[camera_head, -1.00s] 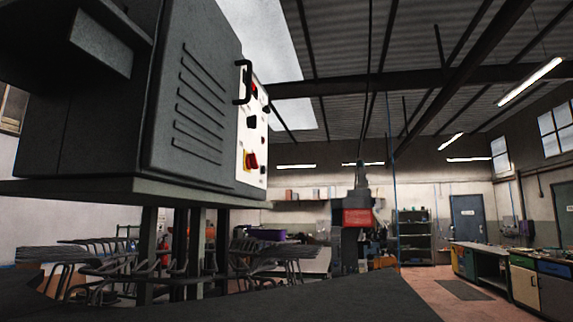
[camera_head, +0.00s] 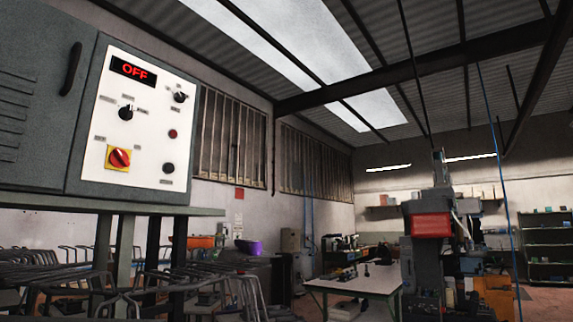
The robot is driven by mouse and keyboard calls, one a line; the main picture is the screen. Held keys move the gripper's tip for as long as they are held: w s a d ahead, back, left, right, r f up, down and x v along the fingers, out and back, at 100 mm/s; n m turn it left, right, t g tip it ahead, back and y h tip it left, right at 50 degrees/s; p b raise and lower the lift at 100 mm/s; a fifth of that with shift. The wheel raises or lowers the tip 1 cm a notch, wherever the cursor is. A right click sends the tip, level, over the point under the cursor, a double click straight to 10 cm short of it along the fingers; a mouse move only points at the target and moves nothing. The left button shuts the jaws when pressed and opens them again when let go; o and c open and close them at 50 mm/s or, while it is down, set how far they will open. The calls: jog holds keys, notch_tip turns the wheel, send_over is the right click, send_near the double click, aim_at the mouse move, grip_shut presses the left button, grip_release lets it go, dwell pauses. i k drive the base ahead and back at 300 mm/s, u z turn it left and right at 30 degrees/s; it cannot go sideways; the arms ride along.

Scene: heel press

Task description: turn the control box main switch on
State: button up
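The control box (camera_head: 40,150) is a dark grey cabinet on a stand at the left of the head view. Its white panel (camera_head: 140,150) faces me at an angle. A display (camera_head: 133,70) at the top of the panel reads OFF in red. The main switch (camera_head: 119,158) is a red rotary knob on a yellow square plate at the panel's lower left. Black selector knobs (camera_head: 126,113) and a small red lamp or button (camera_head: 173,134) are also on the panel. My gripper is not in view.
Metal racks (camera_head: 150,285) with bent bars stand below and in front of the box. A white-topped table (camera_head: 360,280) and a machine with a red part (camera_head: 431,226) stand further right. A shelf unit (camera_head: 548,245) is at the far right.

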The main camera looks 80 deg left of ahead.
aim_at(118, 159)
jog(key=u, duration=5.9)
jog(key=k, duration=1.65)
jog(key=z, duration=1.85)
jog(key=i, duration=0.45)
